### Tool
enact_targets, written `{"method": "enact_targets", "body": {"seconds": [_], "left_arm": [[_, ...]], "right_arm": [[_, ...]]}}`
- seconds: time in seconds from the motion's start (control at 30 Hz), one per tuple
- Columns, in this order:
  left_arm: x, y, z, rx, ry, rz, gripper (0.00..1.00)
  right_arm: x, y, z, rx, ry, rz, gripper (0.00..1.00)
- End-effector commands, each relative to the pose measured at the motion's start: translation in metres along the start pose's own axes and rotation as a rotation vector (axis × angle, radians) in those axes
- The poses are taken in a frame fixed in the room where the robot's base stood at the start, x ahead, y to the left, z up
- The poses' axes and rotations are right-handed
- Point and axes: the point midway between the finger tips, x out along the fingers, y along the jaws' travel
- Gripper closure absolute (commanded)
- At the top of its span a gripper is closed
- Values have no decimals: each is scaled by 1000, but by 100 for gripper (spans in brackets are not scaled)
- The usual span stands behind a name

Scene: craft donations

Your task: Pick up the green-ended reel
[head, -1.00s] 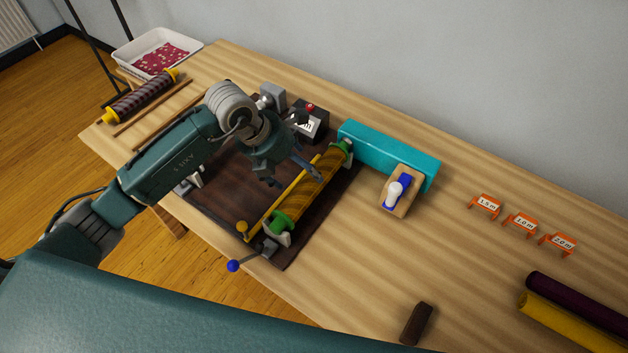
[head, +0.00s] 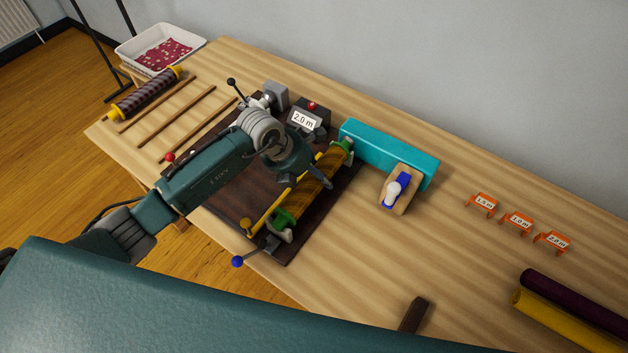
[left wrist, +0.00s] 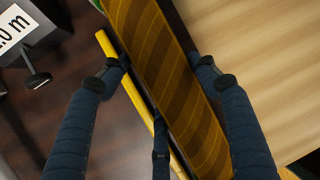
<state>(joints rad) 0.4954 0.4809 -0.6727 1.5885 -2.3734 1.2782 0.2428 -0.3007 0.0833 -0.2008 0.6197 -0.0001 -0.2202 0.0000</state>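The green-ended reel (head: 310,186), wound with brown-and-gold striped material, lies in a holder on a dark board, with a green end (head: 284,218) at the front and another at the back. My left gripper (head: 305,178) is over its middle, partly hiding it. I see space between the fingertips and the reel; contact is not visible. My right gripper is not in view.
A yellow bar (head: 270,206) runs close along the reel's left side. A blue-knobbed lever (head: 238,261) is at the front. A "2.0 m" counter (head: 304,120) and a teal block (head: 388,153) stand behind. A yellow-ended reel (head: 146,95) lies far left.

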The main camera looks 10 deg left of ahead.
Motion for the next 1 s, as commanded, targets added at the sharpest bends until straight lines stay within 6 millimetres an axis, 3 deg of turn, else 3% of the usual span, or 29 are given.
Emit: {"method": "enact_targets", "body": {"seconds": [0.03,0.13,0.57,0.77,1.0], "left_arm": [[0,0,0,0,0,0,55],[0,0,0,0,0,-1,74],[-11,-2,6,1,-5,-1,74],[-39,-8,19,3,-9,0,74],[-95,-20,42,4,-11,1,74]], "right_arm": [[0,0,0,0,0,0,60],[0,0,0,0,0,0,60],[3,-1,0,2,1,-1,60],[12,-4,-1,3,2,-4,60],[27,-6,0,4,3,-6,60]]}}
